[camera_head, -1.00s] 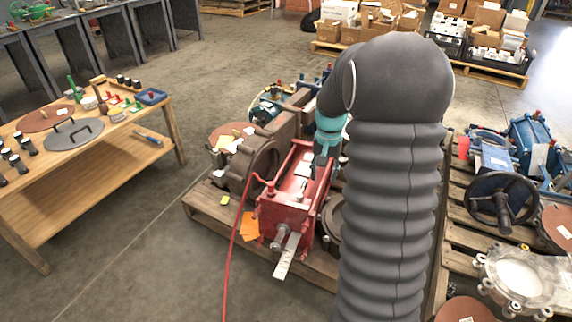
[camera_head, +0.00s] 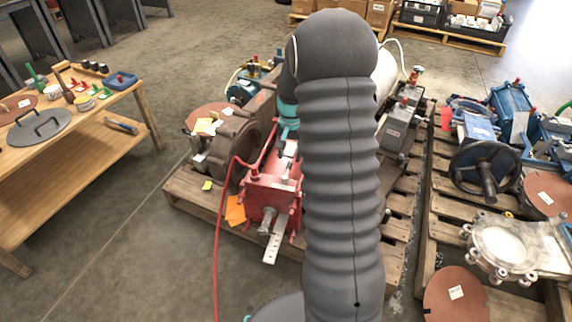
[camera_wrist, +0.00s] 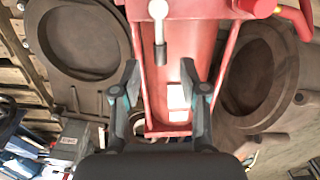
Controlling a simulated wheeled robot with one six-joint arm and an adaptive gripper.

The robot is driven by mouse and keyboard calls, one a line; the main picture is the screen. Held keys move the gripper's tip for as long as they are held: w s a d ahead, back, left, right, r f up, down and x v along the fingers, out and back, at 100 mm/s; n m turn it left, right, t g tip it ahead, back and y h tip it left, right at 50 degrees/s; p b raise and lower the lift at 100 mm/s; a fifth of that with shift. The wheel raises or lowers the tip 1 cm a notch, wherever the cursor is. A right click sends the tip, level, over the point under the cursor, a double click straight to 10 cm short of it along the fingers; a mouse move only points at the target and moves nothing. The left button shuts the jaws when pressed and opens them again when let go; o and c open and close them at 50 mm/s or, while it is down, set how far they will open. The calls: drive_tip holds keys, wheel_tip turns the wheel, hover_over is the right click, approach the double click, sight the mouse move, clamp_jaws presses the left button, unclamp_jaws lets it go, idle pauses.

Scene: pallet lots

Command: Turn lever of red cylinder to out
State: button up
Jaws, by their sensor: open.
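The red cylinder (camera_head: 262,196) lies on the near pallet in the head view, with a rod and a pale slotted plate (camera_head: 272,248) at its near end. In the wrist view its red body (camera_wrist: 187,50) fills the top middle. A small silver lever (camera_wrist: 158,28) with a rounded end lies along the red body there. My gripper (camera_wrist: 161,78) is open and empty over the red body. Its fingers stand apart, one on each side of the lever's line, with the lever's tip ahead between them. In the head view my arm hides the gripper's fingers and the lever.
Brown round flanged castings flank the cylinder in the wrist view (camera_wrist: 80,45). A red hose (camera_head: 218,235) runs down to the floor. A wooden bench (camera_head: 90,170) stands at left. A second pallet with a black handwheel (camera_head: 485,168) is at right. Floor between bench and pallet is clear.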

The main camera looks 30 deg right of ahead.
sight(289, 165)
drive_tip(key=shift+f, duration=2.2)
